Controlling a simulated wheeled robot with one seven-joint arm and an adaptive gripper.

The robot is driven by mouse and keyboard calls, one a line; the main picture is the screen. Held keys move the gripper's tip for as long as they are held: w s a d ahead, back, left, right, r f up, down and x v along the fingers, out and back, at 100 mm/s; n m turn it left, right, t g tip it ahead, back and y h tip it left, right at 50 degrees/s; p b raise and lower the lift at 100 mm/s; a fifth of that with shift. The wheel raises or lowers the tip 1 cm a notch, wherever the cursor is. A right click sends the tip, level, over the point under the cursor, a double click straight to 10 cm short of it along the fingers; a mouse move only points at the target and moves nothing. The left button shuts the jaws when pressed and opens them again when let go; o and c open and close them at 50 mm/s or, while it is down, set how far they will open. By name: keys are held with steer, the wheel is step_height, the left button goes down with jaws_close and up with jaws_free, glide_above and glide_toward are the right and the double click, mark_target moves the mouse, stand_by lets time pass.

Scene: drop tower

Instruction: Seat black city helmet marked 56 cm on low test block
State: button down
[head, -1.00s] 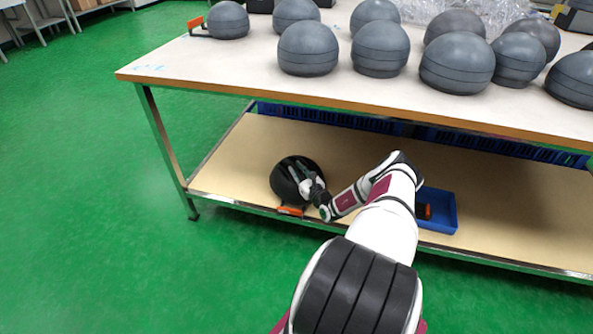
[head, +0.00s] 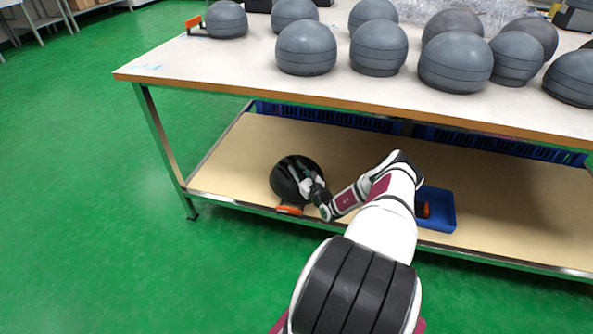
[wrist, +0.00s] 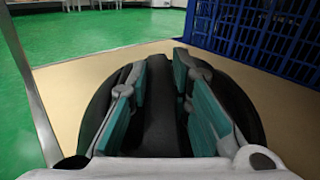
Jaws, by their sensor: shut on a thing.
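The black helmet (head: 289,181) is on the lower shelf of the bench, near its left front edge. It also fills the middle of the wrist view (wrist: 240,112). My gripper (head: 303,178) is at the helmet's top right side. In the wrist view, my gripper's two teal-padded fingers (wrist: 160,92) stand apart with a dark raised strip of the helmet between them, so it is shut on the helmet. An orange marker (head: 290,210) is at the shelf edge just in front of the helmet. Any block under the helmet is hidden, and no size marking is readable.
Several grey headforms (head: 307,48) stand on the white bench top (head: 200,66). A blue tray (head: 441,211) sits on the lower shelf (head: 235,160) right of my arm. Blue crates (wrist: 262,30) line the shelf's back. A metal leg (head: 163,150) stands at the left.

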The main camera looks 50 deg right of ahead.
steer(key=shift+f, duration=0.2)
steer(key=c, duration=1.4)
jaws_free()
steer(key=c, duration=0.3)
steer(key=shift+r+p, duration=0.5)
steer(key=shift+r, duration=0.25)
steer(key=shift+r+p, duration=0.3)
steer(key=shift+r, duration=0.1)
